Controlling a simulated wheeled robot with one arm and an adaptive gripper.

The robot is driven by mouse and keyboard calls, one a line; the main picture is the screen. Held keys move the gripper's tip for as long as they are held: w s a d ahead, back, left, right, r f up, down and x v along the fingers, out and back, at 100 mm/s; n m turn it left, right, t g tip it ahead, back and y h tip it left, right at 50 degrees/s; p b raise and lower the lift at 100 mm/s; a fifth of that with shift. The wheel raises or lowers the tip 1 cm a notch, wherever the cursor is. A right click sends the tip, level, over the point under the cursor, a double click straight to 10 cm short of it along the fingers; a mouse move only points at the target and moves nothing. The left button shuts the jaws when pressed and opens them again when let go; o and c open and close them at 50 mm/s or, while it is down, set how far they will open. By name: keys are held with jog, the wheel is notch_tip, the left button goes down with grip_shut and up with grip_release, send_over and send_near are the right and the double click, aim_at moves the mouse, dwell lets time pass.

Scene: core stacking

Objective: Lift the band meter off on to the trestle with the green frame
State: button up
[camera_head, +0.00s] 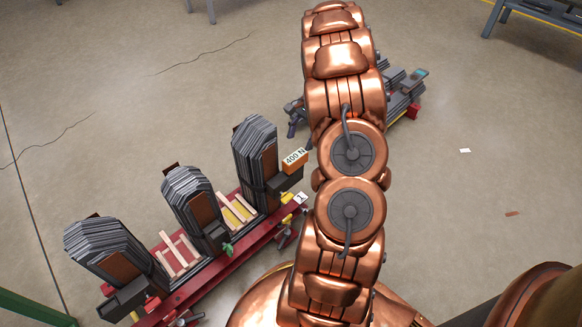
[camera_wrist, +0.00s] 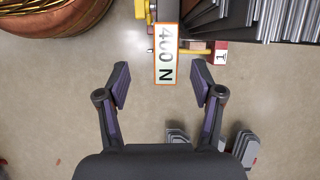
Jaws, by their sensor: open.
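The band meter appears to be the orange-edged block with a white "400 N" plate (camera_head: 294,159), at the right end of the red rack beside a laminated stack. Its plate also shows in the wrist view (camera_wrist: 166,55), upper middle, with a dark grey bar beyond it. My gripper (camera_wrist: 161,82) is open and empty, one finger on each side of the plate's near end in the picture; I cannot tell the height gap. A green beam (camera_head: 32,309) at the lower left may belong to the green-framed trestle; most is out of view.
The red rack (camera_head: 215,268) carries three laminated stacks (camera_head: 256,155) with pale wooden strips between them. More grey pieces (camera_head: 405,95) lie behind my arm at the upper right. A blue-grey frame (camera_head: 495,18) stands farther back. The floor at right is mostly clear.

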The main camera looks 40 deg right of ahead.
aim_at(297, 155)
jog(key=shift+w+d+f, duration=0.15)
jog(key=shift+d+f, duration=0.15)
jog(key=shift+f, duration=0.3)
jog(key=shift+w+d+f, duration=0.1)
jog(key=shift+d+f, duration=0.15)
jog(key=shift+f, duration=0.3)
jog(key=shift+b+x, duration=1.75)
jog(key=shift+x, duration=2)
jog(key=shift+w+d, duration=0.15)
grip_shut()
